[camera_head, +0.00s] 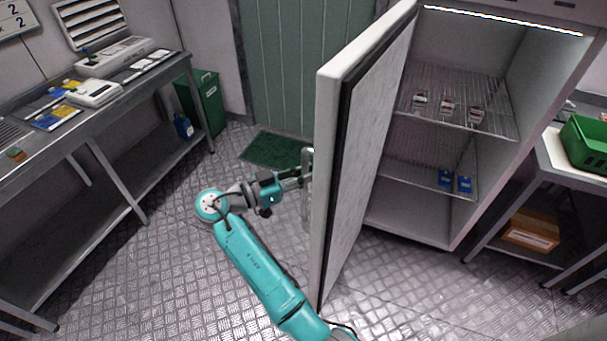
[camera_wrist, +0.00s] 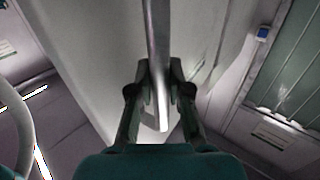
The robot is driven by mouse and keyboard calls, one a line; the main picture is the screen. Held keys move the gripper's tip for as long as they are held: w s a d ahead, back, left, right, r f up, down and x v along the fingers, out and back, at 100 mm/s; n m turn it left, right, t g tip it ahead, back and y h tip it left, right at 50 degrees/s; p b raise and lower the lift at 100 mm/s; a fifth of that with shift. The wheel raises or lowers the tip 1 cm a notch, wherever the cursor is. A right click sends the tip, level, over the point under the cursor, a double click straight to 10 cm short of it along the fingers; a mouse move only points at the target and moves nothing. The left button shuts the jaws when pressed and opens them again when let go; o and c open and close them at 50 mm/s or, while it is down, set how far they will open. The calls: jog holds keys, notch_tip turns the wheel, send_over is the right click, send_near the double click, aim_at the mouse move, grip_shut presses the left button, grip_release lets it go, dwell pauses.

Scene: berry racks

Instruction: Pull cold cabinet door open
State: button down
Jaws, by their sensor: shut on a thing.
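The cold cabinet door (camera_head: 340,160) stands wide open, swung out toward the left of the cabinet (camera_head: 508,170). Its metal bar handle (camera_head: 306,192) is on the outer face, and it shows in the wrist view (camera_wrist: 157,40) running between the fingers. My gripper (camera_head: 301,172) is shut on the handle; in the wrist view the two fingers (camera_wrist: 159,85) sit on either side of the bar. Inside the lit cabinet, wire shelves (camera_head: 440,118) hold a few small packs (camera_head: 447,108) above and blue items (camera_head: 455,182) below.
A metal bench (camera_head: 150,85) with devices runs along the left. A green bin (camera_head: 208,100) and a dark green mat (camera_head: 275,149) lie at the back. A table with a green crate (camera_head: 587,143) stands right. The metal floor between bench and door is clear.

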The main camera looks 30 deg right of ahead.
jog(key=shift+w, duration=0.25)
jog(key=c, duration=1.1)
grip_release()
jog(key=shift+a, duration=0.1)
jog(key=a, duration=1.1)
jog(key=shift+w+a, duration=0.35)
jog(key=shift+a, duration=0.05)
